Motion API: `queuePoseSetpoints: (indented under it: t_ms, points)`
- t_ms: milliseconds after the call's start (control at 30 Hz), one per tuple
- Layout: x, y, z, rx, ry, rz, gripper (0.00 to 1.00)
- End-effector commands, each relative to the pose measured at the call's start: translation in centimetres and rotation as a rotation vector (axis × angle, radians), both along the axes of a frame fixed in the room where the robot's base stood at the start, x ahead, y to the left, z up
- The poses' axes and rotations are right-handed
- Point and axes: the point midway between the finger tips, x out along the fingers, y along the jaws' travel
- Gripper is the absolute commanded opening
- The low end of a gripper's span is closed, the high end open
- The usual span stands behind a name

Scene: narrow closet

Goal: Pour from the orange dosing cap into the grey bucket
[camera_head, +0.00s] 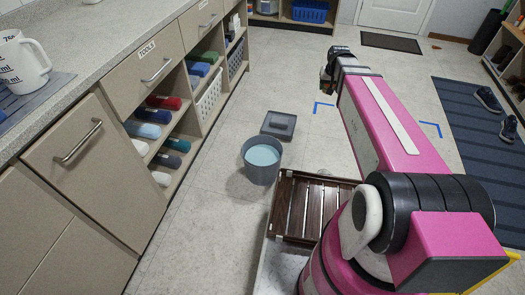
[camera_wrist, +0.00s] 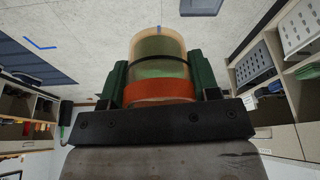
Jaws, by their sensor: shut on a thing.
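The grey bucket (camera_head: 261,176) stands upright on the floor in the middle of the head view, with a pale blue surface inside it. My gripper (camera_head: 327,80) is beyond the bucket and to its right, held up at the end of my pink arm. In the wrist view my gripper (camera_wrist: 160,78) is shut on the orange dosing cap (camera_wrist: 160,91). The cap is a see-through cup with an orange band near the gripper and a dark line around it. Something greenish shows through its wall. The bucket is not clearly visible in the wrist view.
A flat dark grey square (camera_head: 279,124) lies on the floor behind the bucket. A brown slatted rack (camera_head: 297,203) is close to its right. Cabinets with open shelves (camera_head: 180,125) line the left. A blue striped mat (camera_head: 470,120) with shoes lies at right.

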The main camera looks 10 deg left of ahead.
Motion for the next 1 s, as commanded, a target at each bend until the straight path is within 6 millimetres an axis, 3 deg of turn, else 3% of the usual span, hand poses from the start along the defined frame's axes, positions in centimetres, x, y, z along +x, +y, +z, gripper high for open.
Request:
queuePoseSetpoints:
  t_ms: [433,1000]
  points:
    - [1.5,4.9,-10.1,-0.001,0.003,0.055,0.32]
    - [0.6,10.8,-23.6,-0.001,0.003,0.127,0.32]
